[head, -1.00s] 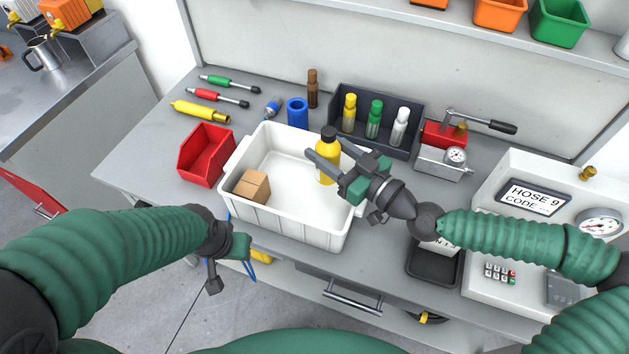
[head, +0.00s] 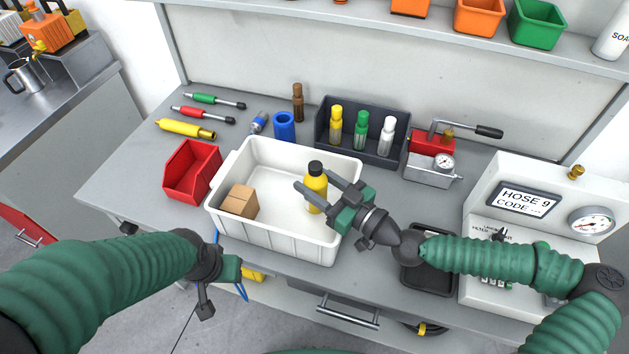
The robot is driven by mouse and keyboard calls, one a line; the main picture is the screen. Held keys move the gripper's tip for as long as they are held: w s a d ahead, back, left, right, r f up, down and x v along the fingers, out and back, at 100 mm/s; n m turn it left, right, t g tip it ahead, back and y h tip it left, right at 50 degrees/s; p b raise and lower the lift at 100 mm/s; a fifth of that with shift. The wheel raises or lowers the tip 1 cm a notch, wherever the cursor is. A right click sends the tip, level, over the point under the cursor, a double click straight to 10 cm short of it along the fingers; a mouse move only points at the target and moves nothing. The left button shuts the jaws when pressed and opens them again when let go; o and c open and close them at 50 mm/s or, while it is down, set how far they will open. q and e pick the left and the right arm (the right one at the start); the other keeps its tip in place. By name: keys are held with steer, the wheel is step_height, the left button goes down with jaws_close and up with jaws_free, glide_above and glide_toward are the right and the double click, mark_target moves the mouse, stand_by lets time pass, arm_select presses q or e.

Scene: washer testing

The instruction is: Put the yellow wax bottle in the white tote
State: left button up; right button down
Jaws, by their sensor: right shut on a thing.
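The yellow wax bottle (head: 316,191) has a black cap and stands roughly upright over the inside of the white tote (head: 290,243), toward its right side. My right gripper (head: 314,180) reaches in from the right over the tote's rim, shut on the bottle with one finger on each side. The bottle's base is partly hidden behind a finger, so I cannot tell whether it touches the tote floor. A brown cardboard box (head: 239,203) sits in the tote's left front corner. My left gripper (head: 218,285) hangs in front of the bench, away from the tote; its jaw opening is unclear.
A red bin (head: 192,172) stands left of the tote. A blue cup (head: 284,126), brown bottle (head: 298,103) and dark rack (head: 380,146) with several bottles stand behind. A black tray (head: 432,272) and the hose tester (head: 525,212) are to the right.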

steer(key=c, duration=0.7)
jaws_free()
steer(key=shift+s+f, duration=0.1)
steer(key=shift+f, duration=0.2)
steer(key=shift+r, duration=0.15)
steer(key=shift+r+p, duration=0.45)
steer(key=shift+p, duration=0.2)
steer(key=b+v, duration=0.1)
steer(key=v, duration=1.1)
steer(key=shift+r, duration=0.1)
steer(key=shift+a, duration=0.1)
